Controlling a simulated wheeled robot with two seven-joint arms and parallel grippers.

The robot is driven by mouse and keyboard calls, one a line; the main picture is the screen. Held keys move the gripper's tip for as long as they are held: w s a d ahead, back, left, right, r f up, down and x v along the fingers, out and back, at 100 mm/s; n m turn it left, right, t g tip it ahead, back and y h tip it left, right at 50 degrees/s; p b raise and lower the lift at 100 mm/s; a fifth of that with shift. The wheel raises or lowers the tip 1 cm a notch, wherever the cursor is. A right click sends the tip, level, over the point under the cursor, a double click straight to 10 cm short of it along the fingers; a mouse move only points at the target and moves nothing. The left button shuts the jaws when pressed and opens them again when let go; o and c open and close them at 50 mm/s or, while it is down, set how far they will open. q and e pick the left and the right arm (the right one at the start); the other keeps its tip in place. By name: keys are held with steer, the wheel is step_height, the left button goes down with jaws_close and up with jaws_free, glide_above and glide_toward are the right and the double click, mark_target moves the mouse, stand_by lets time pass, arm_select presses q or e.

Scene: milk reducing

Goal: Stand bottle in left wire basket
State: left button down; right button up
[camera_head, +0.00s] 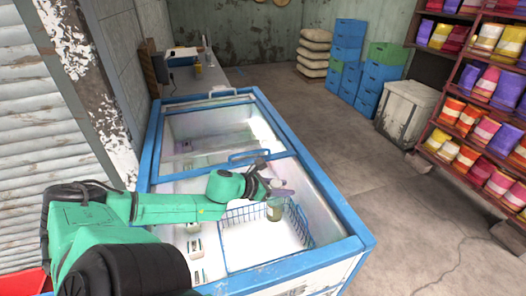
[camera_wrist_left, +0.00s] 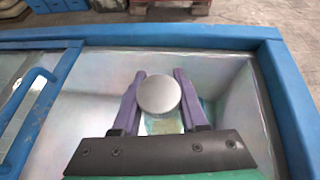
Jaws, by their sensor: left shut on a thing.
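My left gripper (camera_head: 277,190) reaches in from the left over the open chest freezer. In the left wrist view its two purple fingers (camera_wrist_left: 160,97) are shut on the bottle (camera_wrist_left: 159,96), seen from above by its round grey cap. In the head view the bottle (camera_head: 274,210) hangs upright below the fingers, pale greenish. It is over or inside the blue wire basket (camera_head: 307,232) at the near right of the freezer. I cannot tell whether its bottom touches the basket floor. My right gripper is in neither view.
The blue-rimmed freezer (camera_head: 350,222) surrounds the basket, with a sliding lid handle (camera_head: 249,154) just behind. Several small cartons (camera_head: 195,247) lie in the freezer left of the basket. Shelves with colourful packs (camera_head: 480,115) stand at the right. The floor (camera_head: 385,195) between is clear.

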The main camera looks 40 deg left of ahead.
mark_target(282, 203)
arm_select(q)
step_height(282, 203, down, 7)
steer(key=b, duration=0.4)
steer(key=shift+d+f, duration=0.1)
steer(key=shift+f, duration=0.05)
step_height(282, 203, down, 14)
steer(key=b, duration=0.2)
steer(key=shift+r+b, duration=0.25)
steer(key=shift+b, duration=0.05)
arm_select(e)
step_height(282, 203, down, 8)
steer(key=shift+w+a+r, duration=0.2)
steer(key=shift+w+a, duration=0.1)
arm_select(q)
steer(key=shift+c, duration=2.2)
jaws_free()
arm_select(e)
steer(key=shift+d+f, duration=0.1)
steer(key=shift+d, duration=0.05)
